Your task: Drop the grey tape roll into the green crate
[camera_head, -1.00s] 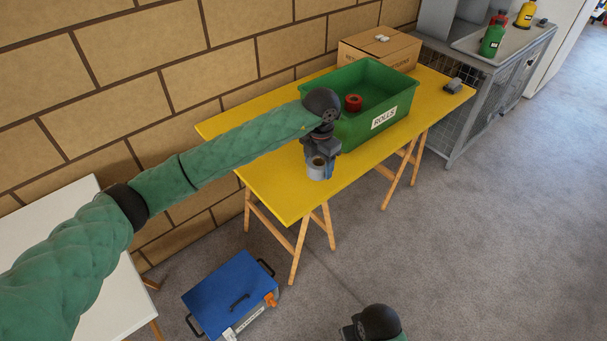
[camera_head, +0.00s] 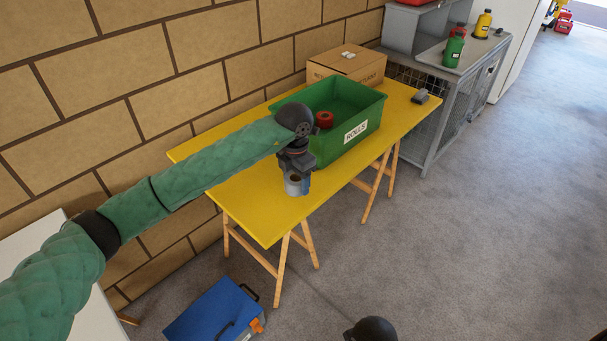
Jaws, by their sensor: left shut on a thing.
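The grey tape roll (camera_head: 292,187) is in my left gripper (camera_head: 297,175), which is shut on it. The roll is at the near side of the yellow table, to the left of the green crate; I cannot tell whether it touches the tabletop. The green crate (camera_head: 337,147) has a white "ROLLS" label on its front and an open top. A red roll (camera_head: 324,119) shows inside it. My left wrist hides the crate's left corner. Only a dark rounded part of my right arm shows at the bottom edge; its gripper is out of view.
The crate stands on the yellow trestle table (camera_head: 262,211). A cardboard box (camera_head: 347,66) is behind it, and a small dark grey object (camera_head: 420,96) lies at the table's right end. A blue toolbox (camera_head: 212,310) is on the floor. A grey cage cabinet (camera_head: 452,107) stands at the right.

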